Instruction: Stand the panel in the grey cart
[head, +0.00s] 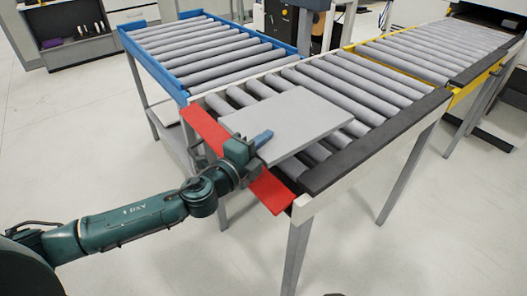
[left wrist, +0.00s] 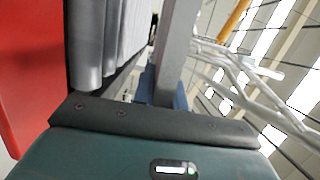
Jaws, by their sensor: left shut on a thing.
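The panel (head: 295,118) is a flat light-grey board. It lies about level over the near end of the roller conveyor with the red end strip, and its near edge sticks out toward me. My left gripper (head: 258,142) is shut on that near edge, with a blue finger on top of the board. In the left wrist view the panel (left wrist: 178,50) shows nearly edge-on, running away from the blue fingertips (left wrist: 158,90). I cannot tell whether the panel touches the rollers. My right gripper is not in view. I see no grey cart in either view.
The roller conveyor's red end strip (head: 272,190) lies just under my left wrist. A blue-framed conveyor (head: 215,48) stands behind on the left and a yellow-framed one (head: 425,50) on the right. A grey cabinet (head: 70,35) stands at the back left. Floor at the left is clear.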

